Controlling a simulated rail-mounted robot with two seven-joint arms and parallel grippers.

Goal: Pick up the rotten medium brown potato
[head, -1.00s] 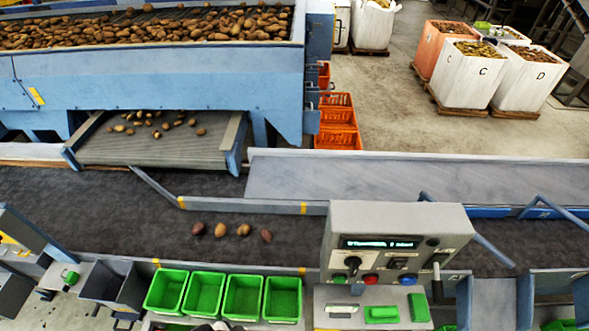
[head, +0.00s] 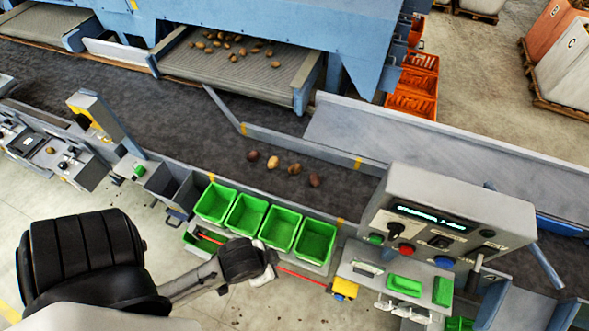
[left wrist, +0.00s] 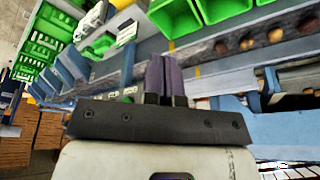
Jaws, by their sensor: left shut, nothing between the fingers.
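I cannot tell which is rotten. My right gripper is out of view.
Several green bins (head: 247,213) line the belt's near edge. A grey control box (head: 440,215) with buttons stands to their right. A low rail (head: 300,148) borders the belt's far side. More potatoes (head: 235,45) lie on the feed chute behind. The belt left of the row is clear.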

